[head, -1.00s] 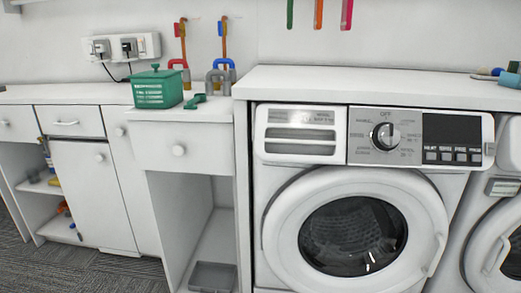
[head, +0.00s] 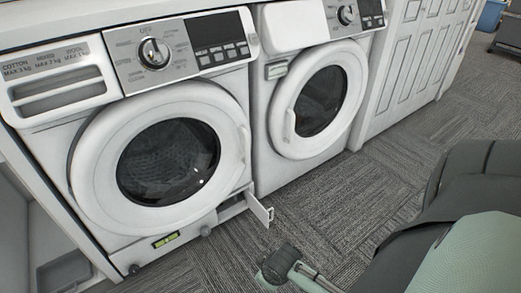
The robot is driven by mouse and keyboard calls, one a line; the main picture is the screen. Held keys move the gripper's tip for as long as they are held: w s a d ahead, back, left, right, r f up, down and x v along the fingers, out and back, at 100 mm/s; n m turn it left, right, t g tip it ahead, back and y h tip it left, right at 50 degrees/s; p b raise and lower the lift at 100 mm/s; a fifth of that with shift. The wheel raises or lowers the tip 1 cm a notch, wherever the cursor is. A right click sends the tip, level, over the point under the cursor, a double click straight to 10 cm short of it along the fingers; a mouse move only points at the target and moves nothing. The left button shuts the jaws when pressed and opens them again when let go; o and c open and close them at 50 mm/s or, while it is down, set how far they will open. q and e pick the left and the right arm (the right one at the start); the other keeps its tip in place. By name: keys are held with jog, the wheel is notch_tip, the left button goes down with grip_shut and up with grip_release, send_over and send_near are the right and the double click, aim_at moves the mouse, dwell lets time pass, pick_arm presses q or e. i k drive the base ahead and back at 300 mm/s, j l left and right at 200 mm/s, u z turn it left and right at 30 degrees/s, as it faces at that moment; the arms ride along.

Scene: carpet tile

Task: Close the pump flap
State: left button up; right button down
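The pump flap (head: 261,210) is a small white panel at the lower right of the left washing machine (head: 90,190). It stands open, swung out from the base and sticking out over the carpet. Beside it is the dark opening (head: 232,208) in the base. My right arm comes in from the right, and my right gripper (head: 279,264) is low in the picture, below the flap and apart from it in the view. Its fingers are too small and dark to tell open from shut. My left gripper is out of view.
A second washing machine (head: 262,130) stands to the right with its door shut. White panelled doors (head: 425,50) follow further right. Grey carpet tile (head: 385,165) is clear in front of the machines. A grey tray (head: 65,272) lies at lower left.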

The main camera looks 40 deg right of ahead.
aim_at(258, 210)
jog(key=i+l, duration=0.1)
jog(key=l, duration=0.65)
jog(key=i+l+u, duration=0.15)
jog(key=l, duration=1.9)
jog(key=k+l+u, duration=0.1)
jog(key=l, duration=0.45)
